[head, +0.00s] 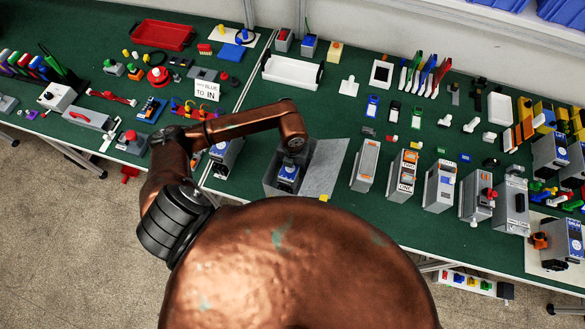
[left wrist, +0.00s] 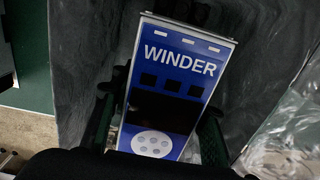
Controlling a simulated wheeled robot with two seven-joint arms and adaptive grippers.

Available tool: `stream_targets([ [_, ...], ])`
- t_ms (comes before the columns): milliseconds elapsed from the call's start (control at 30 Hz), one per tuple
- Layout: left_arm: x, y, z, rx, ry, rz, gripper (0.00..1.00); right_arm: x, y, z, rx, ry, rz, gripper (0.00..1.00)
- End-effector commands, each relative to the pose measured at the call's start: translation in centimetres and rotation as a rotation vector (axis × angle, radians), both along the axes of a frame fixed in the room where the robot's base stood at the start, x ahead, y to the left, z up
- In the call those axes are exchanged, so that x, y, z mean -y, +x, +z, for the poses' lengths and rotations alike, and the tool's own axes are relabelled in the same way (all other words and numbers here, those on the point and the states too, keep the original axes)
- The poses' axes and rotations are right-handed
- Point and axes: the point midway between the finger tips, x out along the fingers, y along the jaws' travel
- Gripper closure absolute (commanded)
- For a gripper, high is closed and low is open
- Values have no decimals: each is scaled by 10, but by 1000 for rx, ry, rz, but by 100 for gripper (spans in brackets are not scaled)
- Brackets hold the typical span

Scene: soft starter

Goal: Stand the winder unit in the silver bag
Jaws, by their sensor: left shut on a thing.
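The winder unit (head: 287,178) has a blue face with white lettering; the left wrist view shows its label WINDER (left wrist: 180,62) close up. My left gripper (head: 291,160) is shut on it, with dark fingers on both sides of the unit. The silver bag (head: 325,168) is grey and open, with a wide flat side leaning out to the right. The unit appears between the bag's walls, roughly upright. Its bottom is hidden, so I cannot tell if it touches the bag's floor. Grey bag surface surrounds the unit in the left wrist view. My right gripper is not in view.
Another blue-faced unit (head: 227,155) stands left of the bag. Several grey units, including an orange-labelled one (head: 365,164), stand in a row to the right.

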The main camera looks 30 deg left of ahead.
Motion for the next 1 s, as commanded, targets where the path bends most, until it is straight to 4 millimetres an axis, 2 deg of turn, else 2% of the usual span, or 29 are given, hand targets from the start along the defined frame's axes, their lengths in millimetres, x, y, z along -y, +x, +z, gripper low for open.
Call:
stream_targets([
  [767, -1, -1, -5, -1, 3, 1, 100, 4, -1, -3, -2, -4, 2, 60],
  [800, -1, -1, -5, -1, 3, 1, 58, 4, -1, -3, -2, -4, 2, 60],
  [1000, 0, 0, -4, 0, 1, 1, 44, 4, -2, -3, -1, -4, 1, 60],
])
